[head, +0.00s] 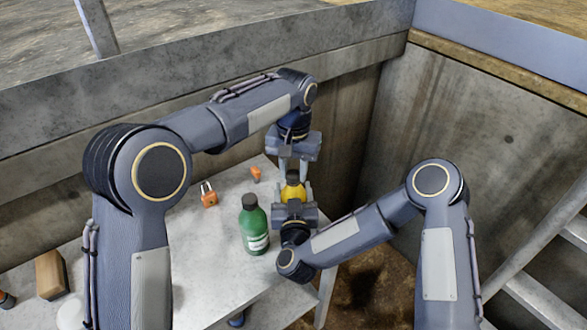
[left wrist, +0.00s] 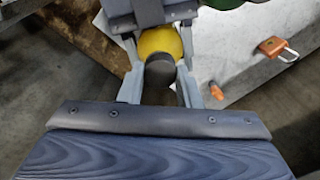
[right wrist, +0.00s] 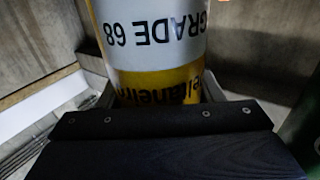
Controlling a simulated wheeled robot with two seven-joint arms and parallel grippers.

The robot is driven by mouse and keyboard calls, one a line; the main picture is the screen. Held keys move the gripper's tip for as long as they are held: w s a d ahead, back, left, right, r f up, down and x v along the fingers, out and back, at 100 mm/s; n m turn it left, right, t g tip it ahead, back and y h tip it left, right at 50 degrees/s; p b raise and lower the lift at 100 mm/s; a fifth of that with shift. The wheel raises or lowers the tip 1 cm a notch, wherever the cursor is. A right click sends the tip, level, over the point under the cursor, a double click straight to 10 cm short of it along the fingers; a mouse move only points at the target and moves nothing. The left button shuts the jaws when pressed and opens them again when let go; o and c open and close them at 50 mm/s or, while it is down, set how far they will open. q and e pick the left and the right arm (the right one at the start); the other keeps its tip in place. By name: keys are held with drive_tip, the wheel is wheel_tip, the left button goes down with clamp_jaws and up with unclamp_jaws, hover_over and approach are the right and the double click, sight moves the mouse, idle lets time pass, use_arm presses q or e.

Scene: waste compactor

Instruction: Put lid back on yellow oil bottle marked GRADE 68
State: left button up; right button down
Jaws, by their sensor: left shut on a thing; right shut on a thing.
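The yellow oil bottle (head: 291,192) stands upright between my grippers at the table's right edge. In the right wrist view its white label (right wrist: 155,35) reads GRADE 68, upside down in the picture. My right gripper (head: 296,203) is shut on the bottle's body, a finger on each side. My left gripper (head: 292,172) points down from above, shut on the dark round lid (left wrist: 160,73). The lid (head: 292,177) is right over the bottle's top, which shows as a yellow dome (left wrist: 160,42) in the left wrist view. I cannot tell whether lid and neck touch.
A green bottle (head: 254,226) with a dark cap stands on the grey table (head: 205,255), left of the yellow one. An orange padlock (head: 209,198) and a small orange item (head: 256,174) lie behind. A wooden block (head: 50,274) is at far left. Concrete walls close off the back and right.

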use_arm(q)
drive_tip(key=m, duration=3.4)
drive_tip(key=shift+m, duration=0.3)
drive_tip(key=o, duration=1.1)
